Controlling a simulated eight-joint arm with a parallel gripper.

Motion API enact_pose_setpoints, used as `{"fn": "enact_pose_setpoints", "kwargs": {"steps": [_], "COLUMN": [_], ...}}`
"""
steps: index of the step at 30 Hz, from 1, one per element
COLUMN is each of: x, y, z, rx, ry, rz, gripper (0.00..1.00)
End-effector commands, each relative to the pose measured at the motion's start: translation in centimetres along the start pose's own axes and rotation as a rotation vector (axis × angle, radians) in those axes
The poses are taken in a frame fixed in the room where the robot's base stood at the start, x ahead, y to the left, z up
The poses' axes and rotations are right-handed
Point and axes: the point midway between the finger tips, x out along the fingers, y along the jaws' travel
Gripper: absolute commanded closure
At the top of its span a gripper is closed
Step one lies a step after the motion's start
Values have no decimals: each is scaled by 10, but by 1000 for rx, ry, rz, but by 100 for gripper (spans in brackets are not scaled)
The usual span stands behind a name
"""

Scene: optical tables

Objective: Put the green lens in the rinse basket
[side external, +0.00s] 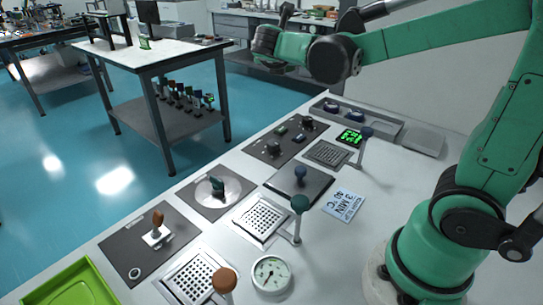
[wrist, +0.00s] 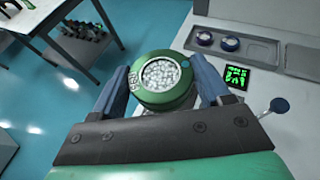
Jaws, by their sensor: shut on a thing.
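My gripper (wrist: 162,84) is shut on a round green thing with a pale, pebbled top face, which I take to be the green lens (wrist: 151,97). One blue finger is on each side of it. In the side view my gripper (side external: 268,46) is raised well above the bench at its far end, and the lens is hard to make out there. Perforated baskets stand on the bench: a grey one (side external: 327,152), a white one (side external: 261,219) and a nearer white one (side external: 197,276). I cannot tell which is the rinse basket.
Knobbed levers stand beside the baskets, with blue (side external: 366,132), green (side external: 299,203) and brown (side external: 224,280) knobs. A dial gauge (side external: 271,273), a printed card (side external: 344,204) and a lime tray (side external: 72,288) are nearer. A lit green display (side external: 350,138) is farther back.

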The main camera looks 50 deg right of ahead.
Motion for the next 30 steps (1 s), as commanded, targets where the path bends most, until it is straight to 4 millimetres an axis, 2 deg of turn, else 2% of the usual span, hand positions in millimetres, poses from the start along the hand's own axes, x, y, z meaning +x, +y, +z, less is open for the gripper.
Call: {"fn": "enact_pose_setpoints", "kwargs": {"steps": [1,3,6,9,12,30], "x": [-18,-43,-78,-102,-116,-119], "y": [18,41,65,78,84,86], "z": [0,0,-1,-2,-2,-2], "rx": [-50,-120,-200,-253,-281,-289], "ry": [1,0,1,1,1,0], "rz": [125,293,492,621,685,702], "gripper": [92,92,92,92,92,92]}}
